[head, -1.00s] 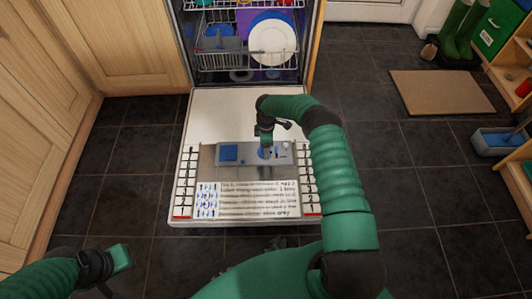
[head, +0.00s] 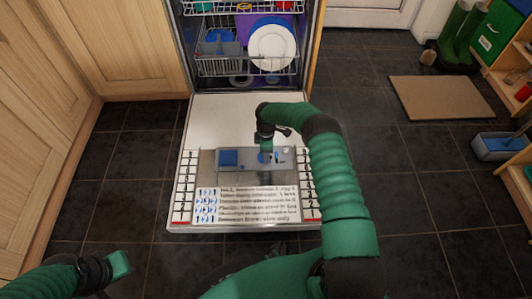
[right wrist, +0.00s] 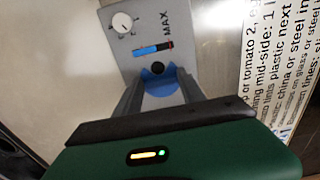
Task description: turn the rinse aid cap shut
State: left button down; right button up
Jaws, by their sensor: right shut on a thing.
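The blue rinse aid cap (right wrist: 160,86) is on the grey dispenser panel (right wrist: 152,18), set in the open dishwasher door. In the head view the cap (head: 264,157) shows partly beneath my right gripper (head: 266,149). In the right wrist view my right gripper (right wrist: 160,92) has a finger on each side of the cap and is shut on it. The cap's edges are partly hidden by the fingers. A blue flap (head: 228,158) lies to the left on the panel. My left gripper (head: 118,266) is low at the left, away from the door; its fingers are unclear.
A small white dial (right wrist: 122,22), a blue and red marker (right wrist: 152,49) and "MAX" lettering are close by the cap. The printed label (head: 256,206) lies along the door's front. Racks with plates (head: 272,46) are behind.

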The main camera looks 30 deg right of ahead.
jog(key=shift+r+m, duration=0.1)
jog(key=shift+m, duration=0.2)
jog(key=m+p, duration=0.1)
jog(key=m, duration=0.1)
jog(key=shift+m, duration=0.4)
jog(key=m, duration=0.4)
jog(key=shift+a+m+p, duration=0.1)
jog(key=shift+m+p, duration=0.2)
jog(key=shift+p, duration=0.1)
jog(key=m, duration=0.5)
jog(key=shift+a, duration=0.1)
jog(key=shift+w+m, duration=0.1)
jog(key=shift+m, duration=2.3)
jog(key=o, duration=1.4)
jog(key=shift+a, duration=0.1)
jog(key=shift+c, duration=0.2)
